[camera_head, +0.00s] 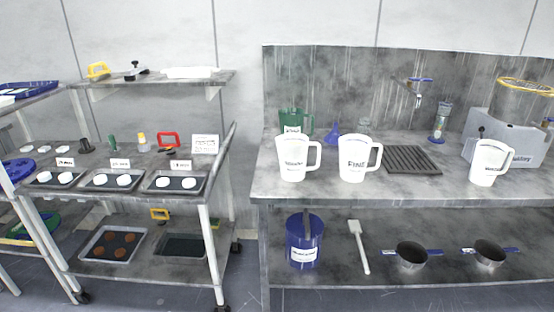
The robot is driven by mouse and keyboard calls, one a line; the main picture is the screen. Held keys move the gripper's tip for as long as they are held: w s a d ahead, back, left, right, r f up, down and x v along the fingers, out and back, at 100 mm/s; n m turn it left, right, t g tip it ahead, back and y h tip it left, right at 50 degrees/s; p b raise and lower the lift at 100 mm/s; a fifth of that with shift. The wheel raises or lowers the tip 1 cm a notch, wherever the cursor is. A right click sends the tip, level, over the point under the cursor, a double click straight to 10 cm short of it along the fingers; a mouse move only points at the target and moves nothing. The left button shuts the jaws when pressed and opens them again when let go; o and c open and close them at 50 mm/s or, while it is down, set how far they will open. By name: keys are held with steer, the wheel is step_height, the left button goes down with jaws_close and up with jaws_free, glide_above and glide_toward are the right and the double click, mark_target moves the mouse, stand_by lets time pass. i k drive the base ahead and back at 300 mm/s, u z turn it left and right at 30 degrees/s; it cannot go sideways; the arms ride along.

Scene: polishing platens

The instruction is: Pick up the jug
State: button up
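Three white jugs with handles stand upright on the grey bench top. My gripper is not in view.
A dark ribbed mat (413,160) lies between the middle and right jugs. A blue funnel (332,134) stands behind the white jugs. The grey machine (512,125) fills the right end. The lower shelf holds a blue bucket (304,243) and pans. A cart (224,160) with trays stands left.

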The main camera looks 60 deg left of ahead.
mark_target(292, 148)
steer(key=u, duration=0.4)
steer(key=k, duration=0.3)
steer(key=u, duration=2.9)
steer(key=k, duration=0.65)
steer(key=z, duration=0.4)
steer(key=i, duration=0.9)
steer(key=z, duration=0.1)
